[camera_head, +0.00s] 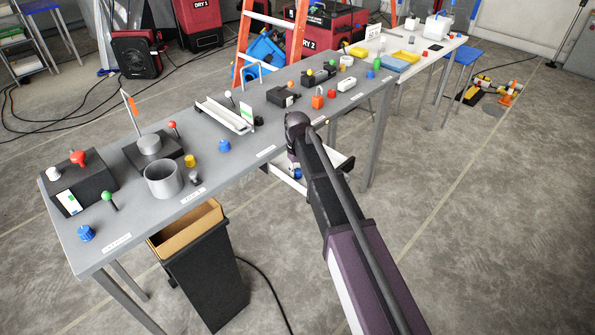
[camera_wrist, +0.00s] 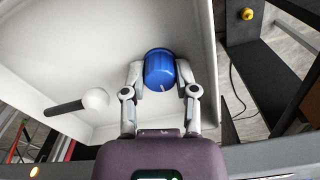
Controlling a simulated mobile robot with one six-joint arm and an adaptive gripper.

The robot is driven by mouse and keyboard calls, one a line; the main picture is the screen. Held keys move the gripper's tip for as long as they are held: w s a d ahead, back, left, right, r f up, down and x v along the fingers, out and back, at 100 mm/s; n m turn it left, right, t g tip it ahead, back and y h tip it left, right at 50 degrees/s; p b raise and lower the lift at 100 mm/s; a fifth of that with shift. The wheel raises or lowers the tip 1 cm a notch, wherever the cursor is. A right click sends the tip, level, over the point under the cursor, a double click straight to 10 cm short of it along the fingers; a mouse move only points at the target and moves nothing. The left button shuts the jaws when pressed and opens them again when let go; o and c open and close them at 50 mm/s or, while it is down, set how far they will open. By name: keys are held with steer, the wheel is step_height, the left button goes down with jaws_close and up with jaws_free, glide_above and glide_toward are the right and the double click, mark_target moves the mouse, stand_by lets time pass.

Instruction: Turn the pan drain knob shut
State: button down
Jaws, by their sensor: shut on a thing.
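The drain knob (camera_wrist: 159,65) is a blue round knob with a short pale mark, inside the white pan (camera_wrist: 75,45) in the wrist view. My gripper (camera_wrist: 160,75) has one finger on each side of the knob and is shut on it. In the head view the white pan (camera_head: 335,168) shows below the table's front edge, partly behind my arm. A small bit of the blue knob (camera_head: 297,173) shows there beside my arm. My fingertips are hidden in that view.
A black rod with a white ball end (camera_wrist: 95,100) lies left of my gripper in the wrist view. The grey table (camera_head: 240,170) carries several knobs and devices. A dark bin (camera_head: 210,275) stands in front at left.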

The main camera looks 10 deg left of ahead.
steer(key=shift+n, duration=0.3)
steer(key=shift+c, duration=1.9)
jaws_free()
steer(key=shift+m, duration=0.5)
